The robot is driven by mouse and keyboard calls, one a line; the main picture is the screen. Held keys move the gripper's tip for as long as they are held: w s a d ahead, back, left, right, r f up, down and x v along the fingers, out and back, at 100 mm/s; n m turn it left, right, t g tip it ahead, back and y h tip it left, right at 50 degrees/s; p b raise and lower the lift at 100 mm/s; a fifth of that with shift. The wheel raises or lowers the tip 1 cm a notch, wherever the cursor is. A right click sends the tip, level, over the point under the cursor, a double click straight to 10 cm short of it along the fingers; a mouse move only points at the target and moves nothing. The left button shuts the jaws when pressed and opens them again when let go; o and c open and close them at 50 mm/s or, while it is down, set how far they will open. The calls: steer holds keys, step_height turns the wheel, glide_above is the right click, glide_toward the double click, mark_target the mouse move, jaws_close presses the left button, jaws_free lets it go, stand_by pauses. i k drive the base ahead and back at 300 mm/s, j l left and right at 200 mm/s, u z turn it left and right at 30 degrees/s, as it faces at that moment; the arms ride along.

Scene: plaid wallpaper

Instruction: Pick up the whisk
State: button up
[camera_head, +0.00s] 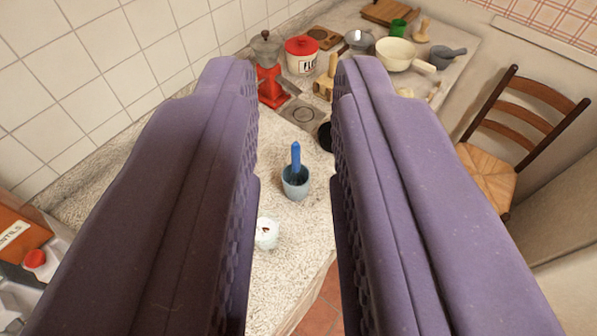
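My gripper (296,72) is open and empty, its two purple padded fingers wide apart on either side of the picture's middle. Between them, below on the speckled counter (288,250), stands a small blue-grey cup (295,188). An upright blue handle (296,158) sticks out of this cup. Its lower end is hidden inside, so I cannot tell for sure whether it is the whisk. No wire loops of a whisk show clearly anywhere. The fingers are apart from the cup and handle, and cover much of the counter to both sides.
A white cup (267,233) stands nearer than the blue-grey one. Farther back are a red grinder (270,88), a red-lidded flour tin (301,56), a moka pot (265,47) and a cream pan (396,53). A wooden chair (490,172) stands at right; tiled wall at left.

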mark_target(296, 147)
steer(key=i+l, duration=1.15)
steer(key=l, duration=0.15)
steer(key=i+j+u, duration=0.05)
